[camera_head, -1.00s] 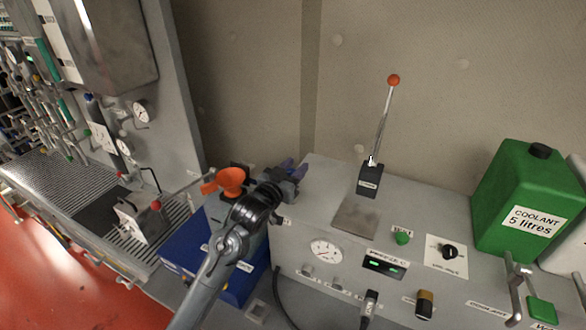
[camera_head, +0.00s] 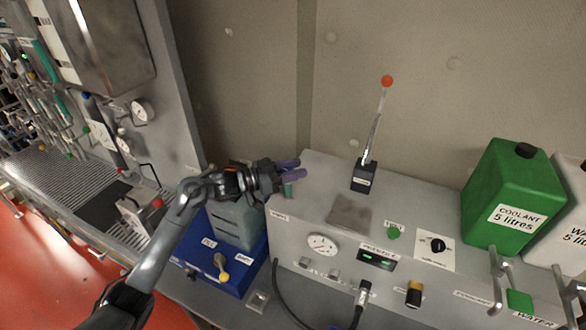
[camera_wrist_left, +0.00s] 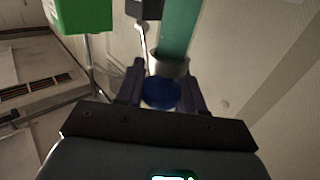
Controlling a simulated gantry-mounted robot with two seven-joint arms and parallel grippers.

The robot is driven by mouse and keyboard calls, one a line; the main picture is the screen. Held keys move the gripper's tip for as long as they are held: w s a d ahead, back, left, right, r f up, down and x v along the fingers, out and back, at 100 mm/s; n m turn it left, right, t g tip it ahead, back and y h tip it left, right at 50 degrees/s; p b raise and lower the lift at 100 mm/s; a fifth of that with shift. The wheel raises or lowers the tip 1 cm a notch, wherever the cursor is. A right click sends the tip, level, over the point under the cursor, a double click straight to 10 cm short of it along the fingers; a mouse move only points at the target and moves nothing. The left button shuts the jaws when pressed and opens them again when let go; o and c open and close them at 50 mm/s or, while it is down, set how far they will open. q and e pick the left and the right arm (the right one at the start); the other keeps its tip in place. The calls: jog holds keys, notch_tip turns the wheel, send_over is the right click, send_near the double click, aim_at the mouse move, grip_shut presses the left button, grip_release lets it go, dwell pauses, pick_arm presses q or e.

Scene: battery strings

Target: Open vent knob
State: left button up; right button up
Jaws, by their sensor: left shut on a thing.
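My left gripper (camera_head: 291,172) is at the back left corner of the grey console (camera_head: 330,210), above the small label at that corner. Its purple fingers stand on either side of a small upright green part (camera_head: 288,189). In the left wrist view the gripper (camera_wrist_left: 161,90) is shut on a round blue knob (camera_wrist_left: 161,94). A grey collar (camera_wrist_left: 170,66) and a green pipe (camera_wrist_left: 184,30) show directly beyond the knob. The fingers hide the knob in the head view. My right gripper is not in view.
A lever with an orange ball (camera_head: 387,81) stands on the console, right of my gripper. A green coolant can (camera_head: 512,195) stands further right. The wall is close behind.

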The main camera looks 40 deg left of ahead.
pick_arm(q)
jog(key=shift+r, duration=0.25)
jog(key=o, duration=1)
jog(key=shift+w, duration=0.1)
jog(key=shift+f, duration=0.1)
jog(key=shift+f, duration=0.1)
jog(key=shift+s+a, duration=0.15)
jog(key=shift+s, duration=0.2)
jog(key=b+v, duration=0.3)
jog(key=v, duration=0.7)
jog(key=shift+a, duration=0.15)
